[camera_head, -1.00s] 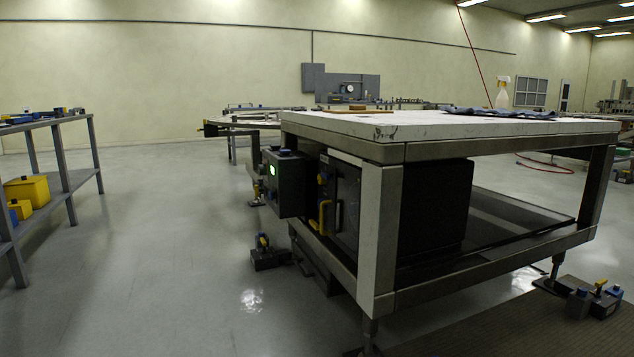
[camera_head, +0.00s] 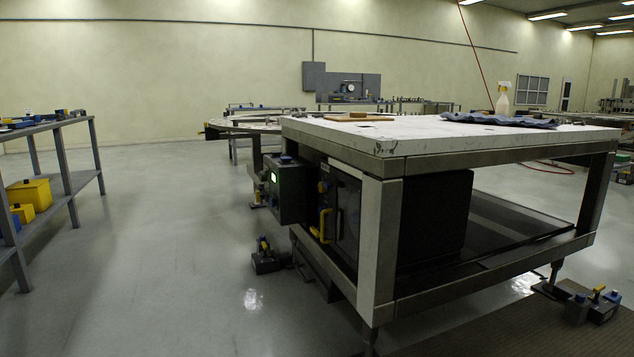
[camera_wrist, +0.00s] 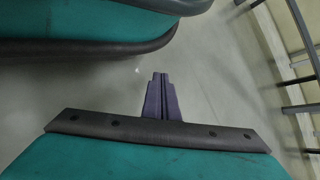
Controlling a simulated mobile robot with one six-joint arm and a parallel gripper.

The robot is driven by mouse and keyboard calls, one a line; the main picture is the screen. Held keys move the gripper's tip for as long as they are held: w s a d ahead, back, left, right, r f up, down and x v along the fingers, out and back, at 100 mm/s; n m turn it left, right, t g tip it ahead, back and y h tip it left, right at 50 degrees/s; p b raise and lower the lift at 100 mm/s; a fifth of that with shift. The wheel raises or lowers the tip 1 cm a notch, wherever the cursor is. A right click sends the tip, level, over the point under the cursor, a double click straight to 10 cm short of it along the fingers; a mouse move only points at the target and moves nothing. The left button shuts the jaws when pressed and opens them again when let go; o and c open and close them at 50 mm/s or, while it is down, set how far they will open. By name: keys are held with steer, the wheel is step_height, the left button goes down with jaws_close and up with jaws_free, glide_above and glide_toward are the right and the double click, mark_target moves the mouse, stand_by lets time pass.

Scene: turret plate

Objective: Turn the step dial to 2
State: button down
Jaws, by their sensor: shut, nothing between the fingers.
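A dark control box (camera_head: 289,188) with a small lit screen (camera_head: 274,177) and a blue part on top hangs at the left front corner of the white-topped table in the head view. The step dial itself is too small to make out. My gripper (camera_wrist: 161,76) shows only in the wrist view, with its two dark purple fingers together and nothing between them. It is over bare grey floor there, and no control box shows in that view.
The white table (camera_head: 385,150) on a metal frame fills the right, with a spray bottle (camera_head: 503,100) and blue cloth (camera_head: 500,120) on top. A metal rack (camera_head: 66,180) with yellow bins stands at left. The floor (camera_head: 170,230) between is clear.

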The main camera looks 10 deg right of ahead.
steer(key=s+d+r+n+h+p, duration=0.1)
steer(key=d+r+p, duration=0.3)
steer(key=r+p, duration=1.1)
steer(key=s+d+r+t+h+p, duration=0.1)
steer(key=d+r+h+p, duration=0.3)
steer(key=r+p, duration=1.1)
steer(key=s+d+r+n+h+p, duration=0.1)
steer(key=d+r+h+p, duration=0.2)
steer(key=r+p, duration=1.3)
steer(key=shift+d+n+t+p, duration=0.3)
steer(key=shift+d+p, duration=1.3)
steer(key=shift+p, duration=3.85)
